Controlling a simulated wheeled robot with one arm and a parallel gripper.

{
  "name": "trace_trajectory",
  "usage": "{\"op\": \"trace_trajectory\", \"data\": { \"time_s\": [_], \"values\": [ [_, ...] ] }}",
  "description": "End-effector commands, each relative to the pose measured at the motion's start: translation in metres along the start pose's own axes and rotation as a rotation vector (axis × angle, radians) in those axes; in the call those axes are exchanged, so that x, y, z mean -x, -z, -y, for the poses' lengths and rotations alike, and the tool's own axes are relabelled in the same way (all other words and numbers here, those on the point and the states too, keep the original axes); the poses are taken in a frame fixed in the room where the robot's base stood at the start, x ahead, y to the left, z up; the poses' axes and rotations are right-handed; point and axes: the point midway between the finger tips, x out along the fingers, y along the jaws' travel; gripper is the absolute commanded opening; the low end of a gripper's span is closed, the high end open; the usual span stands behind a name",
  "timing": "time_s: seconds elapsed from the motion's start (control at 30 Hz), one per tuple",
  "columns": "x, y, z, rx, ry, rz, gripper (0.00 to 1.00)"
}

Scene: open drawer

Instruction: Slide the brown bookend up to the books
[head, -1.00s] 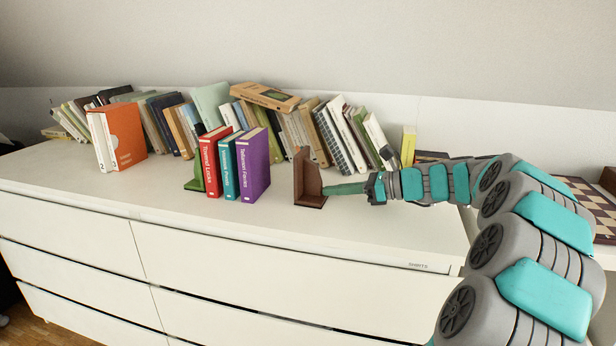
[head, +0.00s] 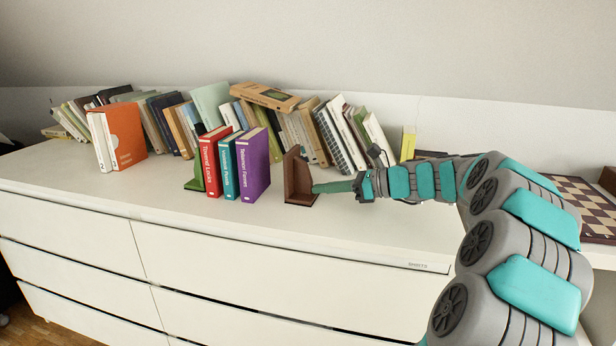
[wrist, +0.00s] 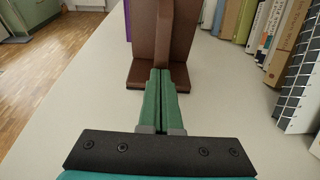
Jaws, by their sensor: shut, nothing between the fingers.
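The brown bookend (head: 291,178) stands upright on the white dresser top, to the right of three upright books. The nearest is the purple book (head: 256,165), with the teal book (head: 228,165) and the red book (head: 209,162) to its left. A gap of bare dresser shows between the purple book and the bookend. A green bookend (head: 194,183) is at the left of the red book. My gripper (head: 316,188) is shut and empty, its tips at the right side of the brown bookend. In the wrist view the green fingertips (wrist: 161,75) meet the brown bookend (wrist: 150,35); exact contact is hard to tell.
A row of leaning books (head: 335,135) stands along the back wall, close behind the brown bookend. An orange binder (head: 125,137) stands at the left. The dresser front edge (head: 230,232) is clear. A chessboard (head: 585,205) lies at the right.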

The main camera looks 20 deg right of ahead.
Motion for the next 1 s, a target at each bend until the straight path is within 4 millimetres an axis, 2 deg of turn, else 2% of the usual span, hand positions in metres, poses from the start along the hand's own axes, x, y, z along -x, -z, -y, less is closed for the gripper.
{"op": "trace_trajectory", "data": {
  "time_s": [1.0],
  "values": [
    [-0.028, -0.007, -0.001, -0.001, -0.004, 0.000, 0.00]
  ]
}}
